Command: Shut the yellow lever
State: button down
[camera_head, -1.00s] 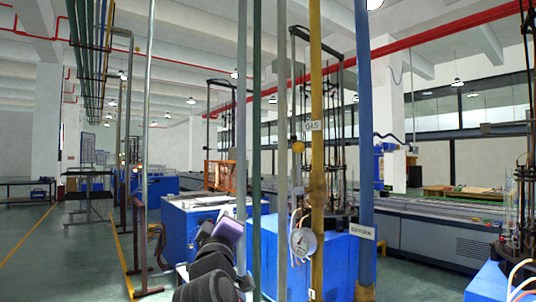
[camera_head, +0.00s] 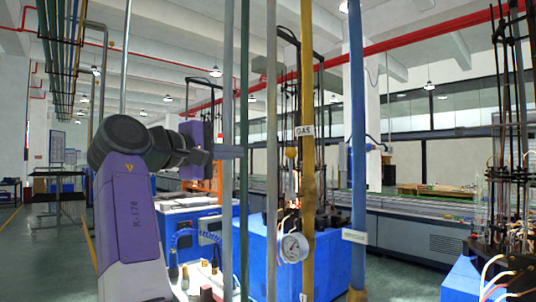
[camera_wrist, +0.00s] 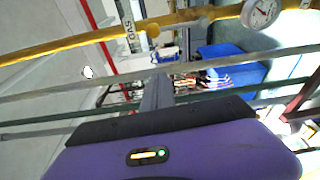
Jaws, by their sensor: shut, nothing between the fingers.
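The yellow gas pipe (camera_head: 308,90) stands upright right of centre in the head view, with a GAS label. A small round yellow part (camera_head: 291,152), probably the lever's end, sits at its left side below the label. It also shows beside the pipe in the wrist view (camera_wrist: 153,30). The lever's exact angle is too small to tell. My gripper (camera_head: 240,151) is shut and empty, left of the round part in the picture and apart from it, pointing right. In the wrist view, its grey fingers (camera_wrist: 157,92) point towards the pipe.
Grey pipes (camera_head: 271,120) and a green pipe (camera_head: 244,90) stand close to my gripper. A blue pipe (camera_head: 357,130) stands right of the yellow one. A pressure gauge (camera_head: 293,247) is low on the yellow pipe. Blue cabinets (camera_head: 330,262) stand behind.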

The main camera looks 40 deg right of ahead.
jog(key=shift+w+a+f, duration=0.1)
dwell(0.3)
jog(key=p, duration=0.4)
send_over(291, 173)
jog(key=w+a, duration=0.2)
jog(key=a, duration=0.2)
jog(key=shift+w+d, duration=0.1)
jog(key=shift+d, duration=0.15)
